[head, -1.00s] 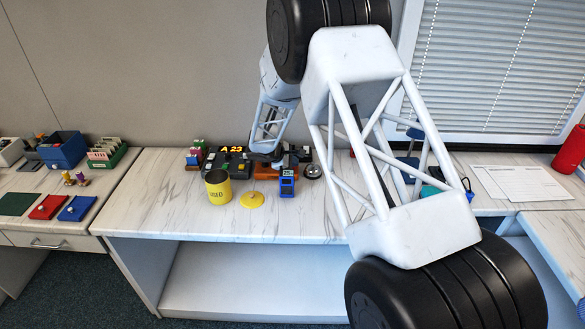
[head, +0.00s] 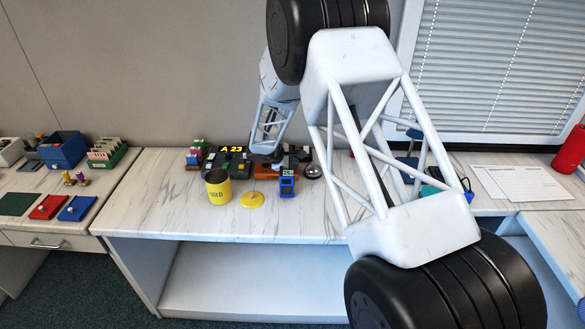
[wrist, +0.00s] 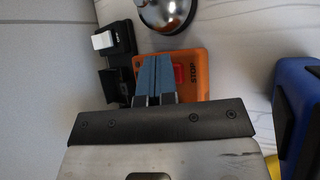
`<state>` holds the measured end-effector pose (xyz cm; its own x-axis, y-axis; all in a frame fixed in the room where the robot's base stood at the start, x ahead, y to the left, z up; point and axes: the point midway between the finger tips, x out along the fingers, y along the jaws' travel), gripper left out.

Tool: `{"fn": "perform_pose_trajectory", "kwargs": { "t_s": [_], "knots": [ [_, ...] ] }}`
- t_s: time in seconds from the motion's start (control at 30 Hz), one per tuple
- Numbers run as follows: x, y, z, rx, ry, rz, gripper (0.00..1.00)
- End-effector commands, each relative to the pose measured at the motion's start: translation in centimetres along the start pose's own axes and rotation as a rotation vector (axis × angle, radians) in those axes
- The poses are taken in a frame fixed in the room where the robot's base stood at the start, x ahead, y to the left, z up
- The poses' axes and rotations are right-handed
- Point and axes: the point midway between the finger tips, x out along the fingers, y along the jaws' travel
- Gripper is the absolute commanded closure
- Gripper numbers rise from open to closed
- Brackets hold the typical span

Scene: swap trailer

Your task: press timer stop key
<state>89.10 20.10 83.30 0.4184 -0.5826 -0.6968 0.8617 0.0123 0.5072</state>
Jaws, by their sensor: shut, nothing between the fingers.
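An orange box (wrist: 200,58) with a red key (wrist: 180,74) and the word STOP beside it lies ahead of my gripper in the wrist view. My gripper (wrist: 158,60) is shut and empty, with its blue-grey fingers over the box, just left of the red key and partly covering it. I cannot tell whether the fingertips touch the key or the box.
A silver bell (wrist: 167,12) stands close beyond the box. A black device with a white switch (wrist: 103,40) is left of it. The blue device (wrist: 300,105) stands at the right. In the head view, a yellow tin (head: 218,188) and yellow disc (head: 252,199) stand nearer the bench front.

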Motion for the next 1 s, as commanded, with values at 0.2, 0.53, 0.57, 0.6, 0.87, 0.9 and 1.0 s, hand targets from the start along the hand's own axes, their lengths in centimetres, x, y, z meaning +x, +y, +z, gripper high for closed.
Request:
{"fn": "perform_pose_trajectory", "kwargs": {
  "t_s": [0.2,0.53,0.57,0.6,0.87,0.9,1.0],
  "knots": [
    [-0.4,0.3,0.3,0.000,0.000,0.000,1.00],
    [-1.2,0.9,0.9,0.000,0.000,0.000,1.00],
    [-1.2,0.9,0.9,0.000,0.000,0.000,1.00],
    [-1.2,0.9,0.9,0.000,0.000,0.000,1.00],
    [-1.2,0.9,0.9,0.000,0.000,0.000,1.00],
    [-1.3,0.9,0.9,0.000,0.000,0.000,1.00],
    [-1.4,1.0,1.0,0.000,0.000,0.000,1.00]
  ]
}}
